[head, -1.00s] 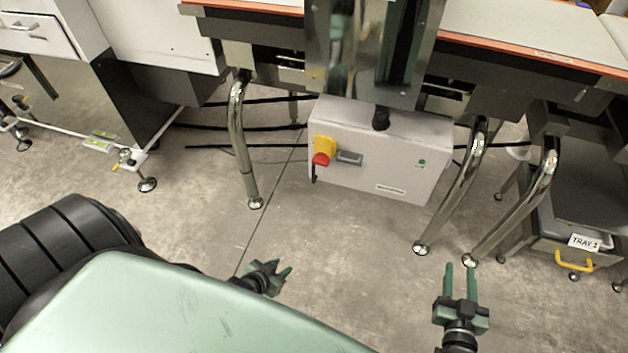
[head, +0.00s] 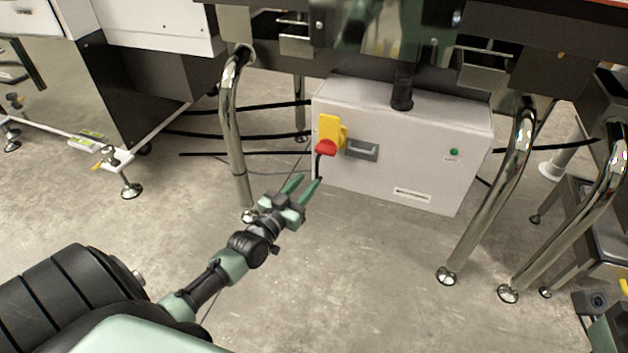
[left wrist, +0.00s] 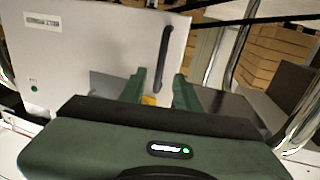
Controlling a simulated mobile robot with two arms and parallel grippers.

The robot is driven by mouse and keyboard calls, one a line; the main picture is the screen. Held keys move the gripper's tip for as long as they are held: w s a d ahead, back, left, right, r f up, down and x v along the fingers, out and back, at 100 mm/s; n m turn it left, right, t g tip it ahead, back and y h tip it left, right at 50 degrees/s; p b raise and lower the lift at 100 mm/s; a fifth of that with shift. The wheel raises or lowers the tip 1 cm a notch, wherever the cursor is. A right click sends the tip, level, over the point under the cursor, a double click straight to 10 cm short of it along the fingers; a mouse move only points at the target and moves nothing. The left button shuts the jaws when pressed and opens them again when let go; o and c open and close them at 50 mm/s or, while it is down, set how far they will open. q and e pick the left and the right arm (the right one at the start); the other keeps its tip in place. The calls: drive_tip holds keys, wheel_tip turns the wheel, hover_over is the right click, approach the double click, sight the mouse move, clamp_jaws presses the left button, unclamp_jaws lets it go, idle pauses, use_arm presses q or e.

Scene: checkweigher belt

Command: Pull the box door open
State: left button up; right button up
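The box (head: 400,185) is a pale grey cabinet under the belt frame. Its front door looks closed. A grey handle (head: 362,150) sits left of centre on the door, beside a yellow plate with a red knob (head: 326,147). My left gripper (head: 308,182) is open and empty, in front of and below the red knob, apart from the handle. In the left wrist view the box (left wrist: 90,45) appears upside down, with a black bar (left wrist: 164,58) beyond the open fingers (left wrist: 158,90). Part of my right arm end shows at the bottom right corner; its fingers cannot be seen.
Shiny metal legs (head: 235,140) stand left of the box, with more legs (head: 490,210) to its right. Black cables (head: 240,132) run behind on the left. The belt frame hangs above. The floor (head: 370,270) in front is clear.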

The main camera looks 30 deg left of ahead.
sight(316, 173)
use_arm(q)
drive_tip(key=shift+w+f+b, duration=0.1)
drive_tip(key=shift+w+b, duration=0.65)
drive_tip(key=shift+w, duration=1.6)
clamp_jaws()
